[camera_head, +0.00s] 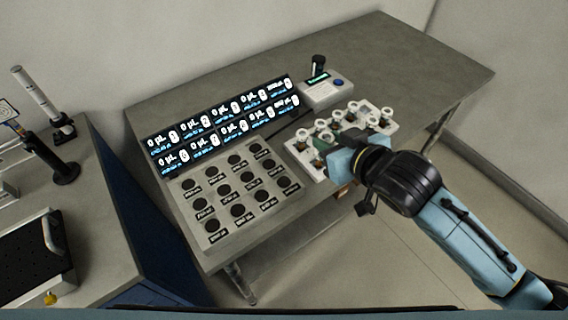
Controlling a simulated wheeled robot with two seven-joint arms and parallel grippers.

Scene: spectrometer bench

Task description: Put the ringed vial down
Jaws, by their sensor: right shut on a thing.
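My right gripper (338,160) is at the front edge of the white vial rack (301,158), with its arm coming in from the lower right. It is shut on a vial, which the fingers mostly hide. I cannot make out a ring on it, or whether it touches the rack. Several small vials with white caps (386,112) stand in the rack around and behind the gripper. My left gripper is not in view.
A white instrument (325,92) with a blue button and a dark upright vial-like piece stands behind the rack. A panel with several round dark wells (236,161) and lit displays (222,128) lies to the left. The bench's back right (410,60) is clear.

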